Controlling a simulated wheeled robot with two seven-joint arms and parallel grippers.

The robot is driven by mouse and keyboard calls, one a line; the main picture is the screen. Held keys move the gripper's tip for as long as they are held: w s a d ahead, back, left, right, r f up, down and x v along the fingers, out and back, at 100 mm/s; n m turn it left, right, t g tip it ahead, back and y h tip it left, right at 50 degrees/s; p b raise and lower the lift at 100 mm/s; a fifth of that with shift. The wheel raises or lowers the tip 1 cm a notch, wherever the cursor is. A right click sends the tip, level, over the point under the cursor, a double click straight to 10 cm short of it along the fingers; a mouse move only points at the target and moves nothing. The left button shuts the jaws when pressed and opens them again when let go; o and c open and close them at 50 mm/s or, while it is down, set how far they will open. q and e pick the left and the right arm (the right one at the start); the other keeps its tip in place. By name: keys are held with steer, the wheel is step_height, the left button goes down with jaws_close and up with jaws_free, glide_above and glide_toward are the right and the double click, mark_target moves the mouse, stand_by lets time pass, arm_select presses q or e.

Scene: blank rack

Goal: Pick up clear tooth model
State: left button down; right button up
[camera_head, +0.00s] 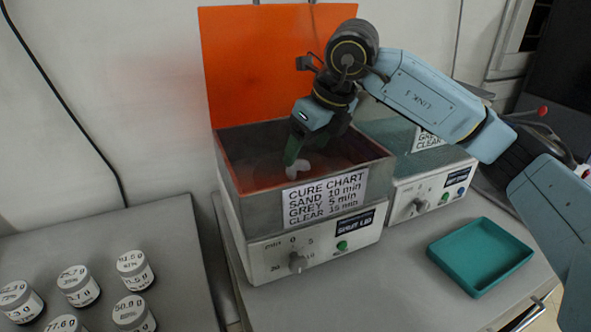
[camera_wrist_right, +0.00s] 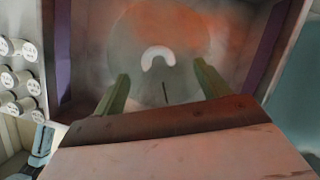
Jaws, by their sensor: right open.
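The tooth model (camera_wrist_right: 158,55) is a small pale, U-shaped arch lying on the floor of the cure box (camera_head: 238,185). In the head view its pale shape (camera_head: 297,171) shows just below the fingers, partly cut off by the box's front wall. My right gripper (camera_head: 292,157) reaches down into the open box from above. In the right wrist view its two green fingers (camera_wrist_right: 161,75) are apart, with the arch ahead between them and nothing held. I cannot tell the exact height left between fingertips and model. My left gripper is not in view.
The orange lid (camera_head: 260,60) stands open behind the box. A cure chart label (camera_head: 325,199) is on its front. A second machine (camera_head: 432,190) stands to the right. An empty teal tray (camera_head: 480,256) lies front right. Several labelled jars (camera_head: 78,286) stand at left.

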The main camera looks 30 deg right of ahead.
mark_target(295, 165)
steer(key=x, duration=0.2)
steer(key=b+x, duration=0.1)
steer(key=x, duration=0.1)
steer(key=shift+w+a+r, duration=0.1)
steer(key=shift+a, duration=0.25)
steer(key=shift+w+f, duration=0.1)
steer(key=shift+f, duration=0.15)
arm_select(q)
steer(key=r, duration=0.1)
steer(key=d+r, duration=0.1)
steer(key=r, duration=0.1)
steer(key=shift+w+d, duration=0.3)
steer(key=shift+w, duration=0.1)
arm_select(e)
steer(key=c, duration=1.1)
steer(key=shift+c, duration=0.2)
steer(key=shift+r, duration=0.1)
